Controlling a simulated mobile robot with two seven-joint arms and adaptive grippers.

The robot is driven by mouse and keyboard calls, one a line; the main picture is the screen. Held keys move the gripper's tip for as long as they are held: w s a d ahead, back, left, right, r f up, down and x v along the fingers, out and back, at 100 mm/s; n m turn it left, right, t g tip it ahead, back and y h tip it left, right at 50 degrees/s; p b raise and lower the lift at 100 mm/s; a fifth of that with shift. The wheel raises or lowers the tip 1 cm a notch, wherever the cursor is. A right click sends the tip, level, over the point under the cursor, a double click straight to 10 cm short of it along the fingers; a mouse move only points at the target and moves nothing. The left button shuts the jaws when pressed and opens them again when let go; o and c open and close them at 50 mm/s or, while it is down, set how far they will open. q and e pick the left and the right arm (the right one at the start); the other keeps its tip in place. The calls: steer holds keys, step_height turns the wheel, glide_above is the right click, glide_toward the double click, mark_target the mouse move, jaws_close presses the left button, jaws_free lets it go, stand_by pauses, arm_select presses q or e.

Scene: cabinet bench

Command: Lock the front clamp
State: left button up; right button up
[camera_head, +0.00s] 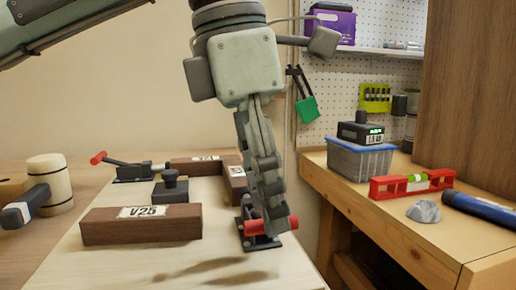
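A toggle clamp (258,243) with a dark base and a red-tipped handle (292,223) sits at the front right of the pale board. My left gripper (271,212) points down over this clamp, its fingertips at the red handle and hiding part of it. I see the fingers nearly edge-on, so their gap is not clear. A second clamp (132,171) with a red handle tip (98,157) sits at the back left of the board. My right gripper is not in view.
A brown block marked V25 (140,226) lies on the board (120,265), with other brown blocks behind. A mallet (50,185) lies at the left. The right bench holds a blue-rimmed bin (360,160), a red level (412,185) and a blue cylindrical tool (480,207).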

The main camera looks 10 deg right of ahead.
arm_select(q)
steer(key=shift+r+p, duration=2.7)
steer(key=shift+r, duration=0.8)
steer(key=shift+f, duration=0.1)
